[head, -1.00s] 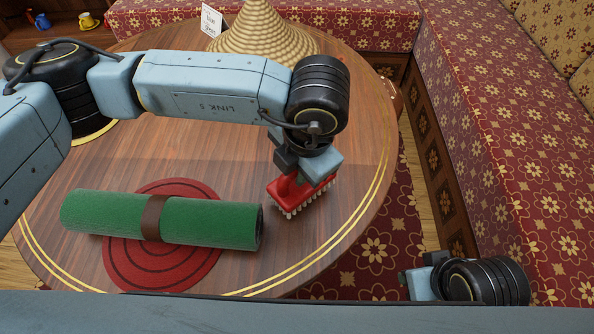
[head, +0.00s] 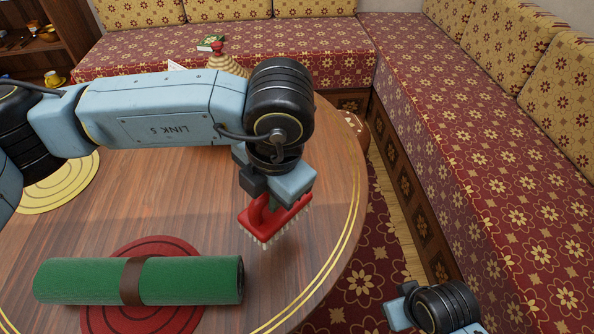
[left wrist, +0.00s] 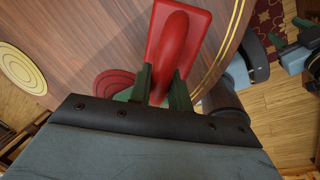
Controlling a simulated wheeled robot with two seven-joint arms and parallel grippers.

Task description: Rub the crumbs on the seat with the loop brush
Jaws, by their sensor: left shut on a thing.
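The red loop brush (head: 262,222) with pale bristles is held above the table's right part, bristles down. My left gripper (head: 275,198) is shut on its handle. In the left wrist view the red brush (left wrist: 196,22) sits between the dark green fingers of the left gripper (left wrist: 160,92). The seat (head: 480,180) is a red bench with a flower pattern, running along the right and the back. I cannot make out crumbs on it. My right gripper (head: 398,310) is low at the right, partly in view; its jaws are unclear.
A round wooden table (head: 200,200) bears a rolled green mat (head: 190,280) with a brown band on a red round mat (head: 150,320). A yellow round mat (head: 60,185) and a woven cone (head: 228,64) are farther back.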

